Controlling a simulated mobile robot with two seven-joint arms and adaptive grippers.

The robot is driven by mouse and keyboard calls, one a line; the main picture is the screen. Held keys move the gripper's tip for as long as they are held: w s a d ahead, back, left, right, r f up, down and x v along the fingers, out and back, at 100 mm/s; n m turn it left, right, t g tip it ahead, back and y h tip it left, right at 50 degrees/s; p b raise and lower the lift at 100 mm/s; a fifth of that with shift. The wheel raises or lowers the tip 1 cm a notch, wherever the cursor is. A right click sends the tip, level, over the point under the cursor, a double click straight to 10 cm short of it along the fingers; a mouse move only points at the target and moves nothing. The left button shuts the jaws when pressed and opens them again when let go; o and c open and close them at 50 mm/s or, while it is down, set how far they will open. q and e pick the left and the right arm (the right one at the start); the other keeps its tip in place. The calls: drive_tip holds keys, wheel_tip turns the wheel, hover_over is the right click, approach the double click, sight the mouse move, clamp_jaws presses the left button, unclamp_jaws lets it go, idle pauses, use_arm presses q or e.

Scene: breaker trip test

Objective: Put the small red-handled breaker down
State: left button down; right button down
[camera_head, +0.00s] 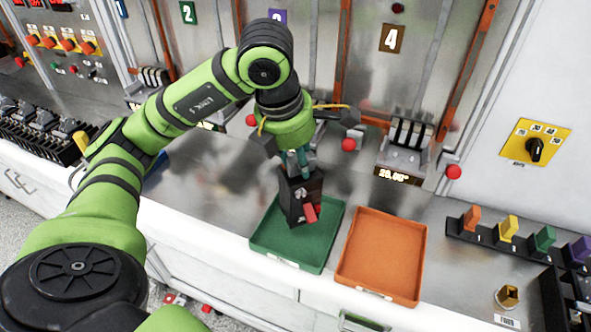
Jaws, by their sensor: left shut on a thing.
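The small breaker (297,202) is a black block with a red handle (310,213) on its front side. My left gripper (299,165) points down and is shut on the top of the breaker. The breaker is upright over the back middle of the green tray (318,262). I cannot tell whether its underside touches the tray floor. My right gripper is not in view.
An orange tray (383,255) lies empty just right of the green one. A rack of coloured keys (508,228) and a brass piece (508,297) are at the right. Black breakers (40,125) line the left. Numbered panels (393,75) stand behind.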

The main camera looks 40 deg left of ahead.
use_arm(q)
drive_tip(key=shift+w+a+f, duration=0.3)
drive_tip(key=shift+w+a, duration=0.2)
drive_tip(key=shift+a, duration=0.05)
drive_tip(key=shift+w+a+f+p, duration=0.2)
drive_tip(key=shift+a+f+p, duration=0.1)
drive_tip(key=shift+a+f, duration=0.1)
wheel_tip(320, 180, down, 3)
drive_tip(key=shift+d+r+p, duration=0.1)
drive_tip(key=shift+p, duration=0.55)
drive_tip(key=shift+f, duration=0.45)
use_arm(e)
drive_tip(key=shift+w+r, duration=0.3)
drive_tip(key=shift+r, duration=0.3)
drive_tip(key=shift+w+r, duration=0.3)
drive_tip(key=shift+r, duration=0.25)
use_arm(q)
drive_tip(key=shift+f, duration=0.2)
drive_tip(key=c, duration=0.9)
unclamp_jaws()
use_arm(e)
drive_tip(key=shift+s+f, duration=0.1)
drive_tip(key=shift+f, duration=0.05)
